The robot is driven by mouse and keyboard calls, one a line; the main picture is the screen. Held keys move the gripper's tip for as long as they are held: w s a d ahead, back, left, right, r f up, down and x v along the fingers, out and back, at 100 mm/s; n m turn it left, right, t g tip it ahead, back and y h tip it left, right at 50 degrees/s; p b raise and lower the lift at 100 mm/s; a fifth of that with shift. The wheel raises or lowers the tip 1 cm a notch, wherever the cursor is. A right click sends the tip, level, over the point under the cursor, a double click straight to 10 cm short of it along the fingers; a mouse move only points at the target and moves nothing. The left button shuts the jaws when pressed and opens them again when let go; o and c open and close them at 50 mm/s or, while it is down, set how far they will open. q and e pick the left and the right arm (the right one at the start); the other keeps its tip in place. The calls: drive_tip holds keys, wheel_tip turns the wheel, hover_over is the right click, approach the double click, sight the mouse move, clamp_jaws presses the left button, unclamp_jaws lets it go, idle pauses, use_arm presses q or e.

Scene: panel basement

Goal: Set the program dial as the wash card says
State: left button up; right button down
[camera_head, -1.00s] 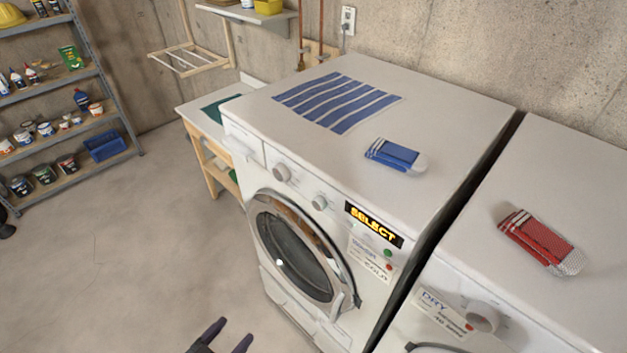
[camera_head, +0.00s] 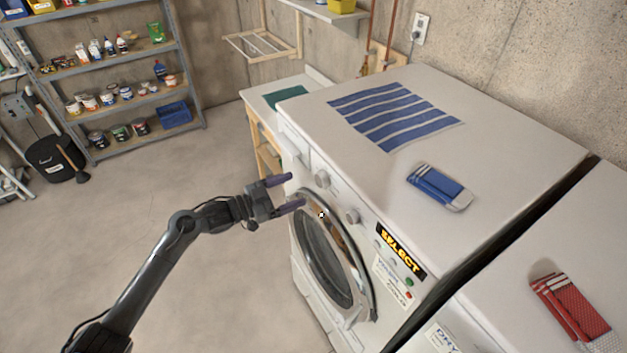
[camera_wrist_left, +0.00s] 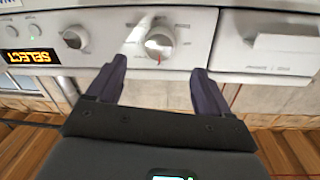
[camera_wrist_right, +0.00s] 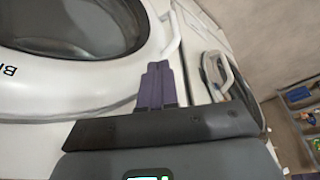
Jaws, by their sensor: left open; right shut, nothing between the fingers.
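The white washer has two knobs on its front panel. The program dial (camera_head: 322,179) is the knob nearer the detergent drawer; it also shows in the left wrist view (camera_wrist_left: 160,43). The second knob (camera_head: 352,216) sits beside it. A lit display (camera_head: 401,250) reads SELECT. The wash card (camera_head: 392,281) is stuck below the display; its small print is not legible. My left gripper (camera_head: 290,191) is open in front of the panel. In the left wrist view its fingers point at the dial, which lies between them, apart from them. My right gripper (camera_wrist_right: 157,80) is shut and empty near a round door.
A striped blue cloth (camera_head: 395,112) and blue socks (camera_head: 440,187) lie on the washer top. Red socks (camera_head: 570,308) lie on the neighbouring machine, which has a DRY card (camera_head: 441,340). The floor (camera_head: 200,260) left of the washer is clear.

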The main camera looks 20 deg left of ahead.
sight(318, 181)
use_arm(q)
drive_tip(key=shift+p+x, duration=0.55)
drive_tip(key=shift+x, duration=2.95)
drive_tip(key=shift+c, duration=0.4)
drive_tip(key=c, duration=1)
